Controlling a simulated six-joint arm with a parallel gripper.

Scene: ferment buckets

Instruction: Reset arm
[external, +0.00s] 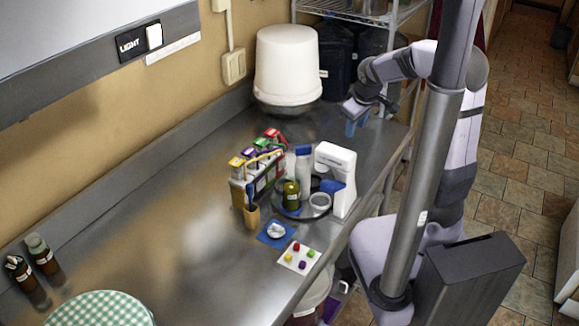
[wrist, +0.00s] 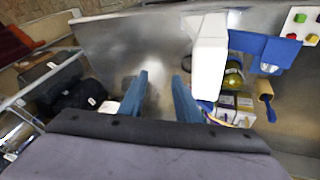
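My gripper (external: 354,122) is above the far right end of the steel counter, apart from the objects there. In the wrist view my gripper (wrist: 160,82) shows two blue fingers spread apart with only bare counter between them, so it is open and empty. My arm is bent, with the gripper pointing down toward the counter.
A white device (external: 336,172), a dark green jar (external: 291,196) and a rack of colour-capped boxes (external: 258,165) stand mid-counter. A blue square (external: 276,234) and a white card with coloured pieces (external: 299,258) lie in front. A white bucket (external: 287,62) stands behind.

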